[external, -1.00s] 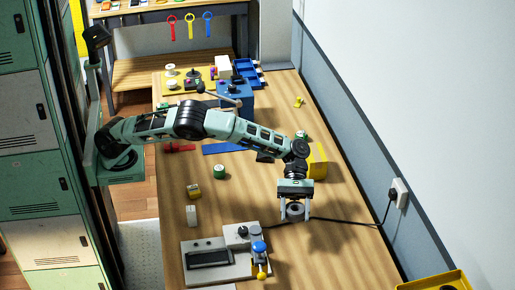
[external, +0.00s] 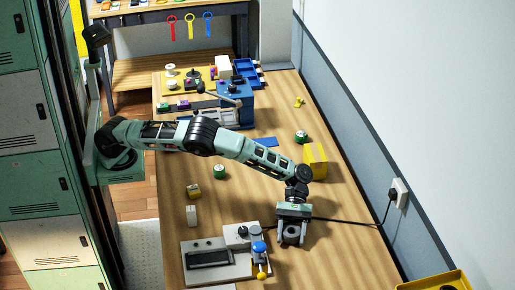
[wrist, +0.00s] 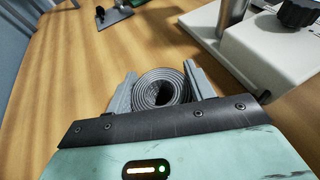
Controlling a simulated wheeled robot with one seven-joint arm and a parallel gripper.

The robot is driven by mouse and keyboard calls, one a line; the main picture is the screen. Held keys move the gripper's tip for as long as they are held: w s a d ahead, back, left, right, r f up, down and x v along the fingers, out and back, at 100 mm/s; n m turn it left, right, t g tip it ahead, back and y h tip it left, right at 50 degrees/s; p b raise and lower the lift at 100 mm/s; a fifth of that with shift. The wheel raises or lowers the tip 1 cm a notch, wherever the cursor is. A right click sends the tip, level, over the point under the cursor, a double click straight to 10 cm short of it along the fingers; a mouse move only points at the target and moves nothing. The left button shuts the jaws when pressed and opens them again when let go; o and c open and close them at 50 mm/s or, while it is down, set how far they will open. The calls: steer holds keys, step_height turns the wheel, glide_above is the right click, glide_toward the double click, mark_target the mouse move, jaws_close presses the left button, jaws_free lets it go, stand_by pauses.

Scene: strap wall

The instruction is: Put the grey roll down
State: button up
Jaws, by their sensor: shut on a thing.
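My gripper (external: 291,236) points down over the wooden bench, to the right of the white bench device. In the wrist view my gripper (wrist: 155,95) has a finger on each side of the grey roll (wrist: 160,88), a coiled strap, and is shut on it. In the external view the grey roll (external: 291,233) shows between the fingers, low near the bench top. I cannot tell whether it touches the wood.
The white device (external: 208,258) with a blue and yellow knob (external: 260,258) stands close left of my gripper. A black cable (external: 345,222) runs behind to a wall socket (external: 398,192). A yellow box (external: 315,160) stands behind. Bare wood (external: 335,262) lies to the right.

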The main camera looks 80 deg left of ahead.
steer(key=shift+f, duration=0.15)
steer(key=o, duration=1)
steer(key=shift+a+r, duration=0.1)
steer(key=shift+r, duration=0.2)
steer(key=b+v, duration=0.1)
steer(key=v, duration=1)
steer(key=shift+w+a+r, duration=0.1)
steer(key=shift+w+a, duration=0.1)
steer(key=shift+a, duration=0.15)
